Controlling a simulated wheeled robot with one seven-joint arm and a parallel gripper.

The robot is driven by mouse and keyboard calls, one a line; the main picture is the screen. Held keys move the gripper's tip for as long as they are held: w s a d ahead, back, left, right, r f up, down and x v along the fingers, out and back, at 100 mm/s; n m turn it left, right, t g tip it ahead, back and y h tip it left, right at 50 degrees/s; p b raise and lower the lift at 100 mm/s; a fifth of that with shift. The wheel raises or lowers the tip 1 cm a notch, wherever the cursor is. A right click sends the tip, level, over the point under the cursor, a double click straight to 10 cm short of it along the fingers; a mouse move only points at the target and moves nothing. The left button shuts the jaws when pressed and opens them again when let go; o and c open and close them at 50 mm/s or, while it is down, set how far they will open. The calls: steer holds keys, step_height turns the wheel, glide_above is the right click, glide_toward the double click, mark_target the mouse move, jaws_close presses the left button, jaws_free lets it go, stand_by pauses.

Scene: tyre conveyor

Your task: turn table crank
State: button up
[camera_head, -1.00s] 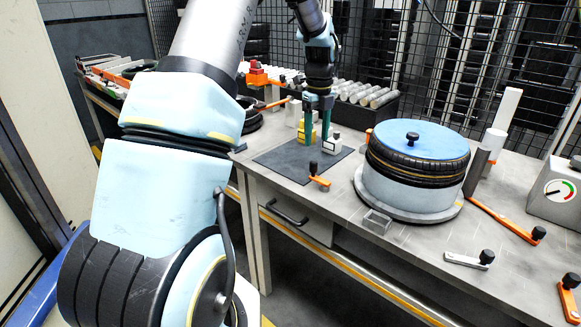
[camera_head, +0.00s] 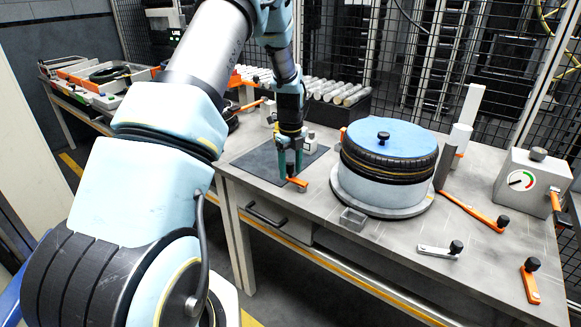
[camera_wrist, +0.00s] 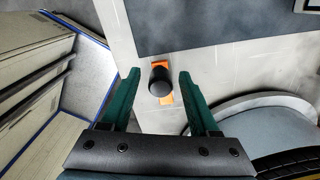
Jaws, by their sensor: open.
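A small orange crank (camera_head: 298,183) with a black knob sits at the table's front edge beside the dark mat (camera_head: 258,163). My gripper (camera_head: 290,171) points down over the crank, its green fingers apart and empty. The fingers partly cover the knob in the head view. In the wrist view the black knob (camera_wrist: 160,82) lies between the open fingertips of my gripper (camera_wrist: 160,75), with space on both sides. Orange parts of the crank (camera_wrist: 166,99) show at its two ends. I cannot tell whether the fingertips are down at knob height.
A tyre (camera_head: 388,165) with a blue top stands on a round turntable (camera_head: 345,203) right of the crank. A white lever (camera_head: 434,251), orange levers (camera_head: 470,210) and a gauge box (camera_head: 522,182) are farther right. A white block (camera_head: 309,140) stands on the mat.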

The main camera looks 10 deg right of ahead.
jaws_close()
stand_by(0.5)
